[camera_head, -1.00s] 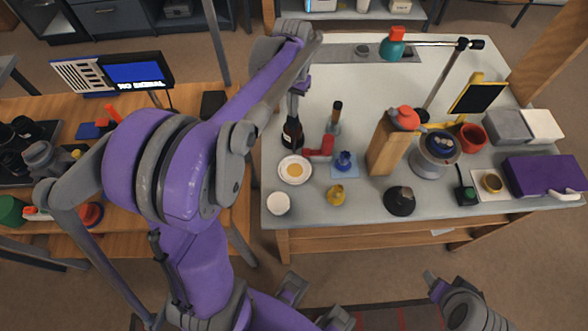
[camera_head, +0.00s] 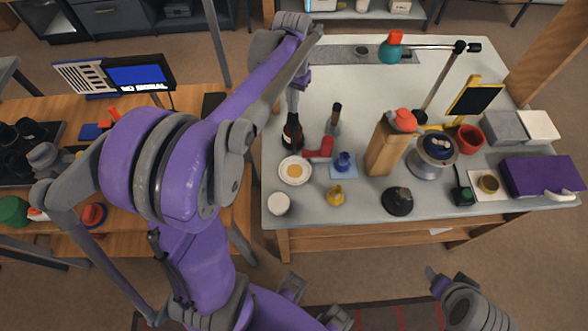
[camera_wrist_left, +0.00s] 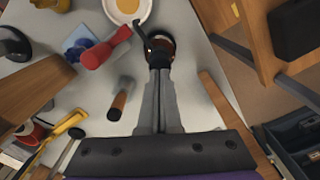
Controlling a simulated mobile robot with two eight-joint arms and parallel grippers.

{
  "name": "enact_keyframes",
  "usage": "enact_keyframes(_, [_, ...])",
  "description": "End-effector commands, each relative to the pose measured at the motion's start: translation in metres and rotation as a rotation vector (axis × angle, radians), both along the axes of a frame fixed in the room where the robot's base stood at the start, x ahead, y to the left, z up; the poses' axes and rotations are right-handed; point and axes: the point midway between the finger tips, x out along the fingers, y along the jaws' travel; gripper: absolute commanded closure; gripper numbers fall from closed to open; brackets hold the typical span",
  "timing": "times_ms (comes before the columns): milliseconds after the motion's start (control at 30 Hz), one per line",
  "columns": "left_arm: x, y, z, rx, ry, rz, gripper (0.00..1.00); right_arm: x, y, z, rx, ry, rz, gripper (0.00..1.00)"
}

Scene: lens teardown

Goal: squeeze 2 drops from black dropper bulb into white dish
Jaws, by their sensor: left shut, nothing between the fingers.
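The white dish (camera_head: 295,170) holds a round amber patch and sits at the table's left side; it also shows at the top of the left wrist view (camera_wrist_left: 127,8). A dark brown bottle (camera_head: 292,137) stands just behind it. In the left wrist view the bottle (camera_wrist_left: 182,46) is beyond my fingertips, with a black part, perhaps the dropper bulb (camera_wrist_left: 156,57), close to them. My left gripper (camera_wrist_left: 158,72) is shut and empty, pointing down above the bottle; whether it touches the black part is unclear. My right gripper (camera_head: 436,280) is low at the right, off the table.
Close by are a red-handled tool (camera_head: 320,152), a wooden-handled tool (camera_head: 334,118), a blue bottle (camera_head: 343,161), a white jar (camera_head: 278,203) and a yellow item (camera_head: 336,195). A tall wooden block (camera_head: 383,150) stands further right. The rear middle of the table is fairly clear.

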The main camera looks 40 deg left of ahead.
Motion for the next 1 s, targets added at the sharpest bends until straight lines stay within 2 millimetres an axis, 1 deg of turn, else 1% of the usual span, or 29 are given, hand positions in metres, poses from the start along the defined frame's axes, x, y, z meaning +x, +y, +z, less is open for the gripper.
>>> enact_keyframes(233, [0.0,0.0,0.001,0.0,0.0,0.0,1.0,0.0,0.0,0.001,0.0,0.0,0.0,0.38])
enact_keyframes(333, [0.0,0.0,0.005,0.0,-0.001,0.0,1.0,0.001,0.0,0.004,0.0,-0.002,0.0,0.38])
enact_keyframes(833, [0.001,0.0,0.054,0.001,-0.003,0.0,1.0,0.015,0.0,0.04,0.0,-0.027,0.0,0.38])
enact_keyframes(900, [0.001,0.0,0.06,0.0,-0.002,0.0,1.0,0.016,0.0,0.044,0.0,-0.03,0.0,0.38])
enact_keyframes(1000, [0.0,0.0,0.062,0.0,-0.001,0.0,1.0,0.017,0.0,0.045,0.0,-0.031,0.0,0.38])
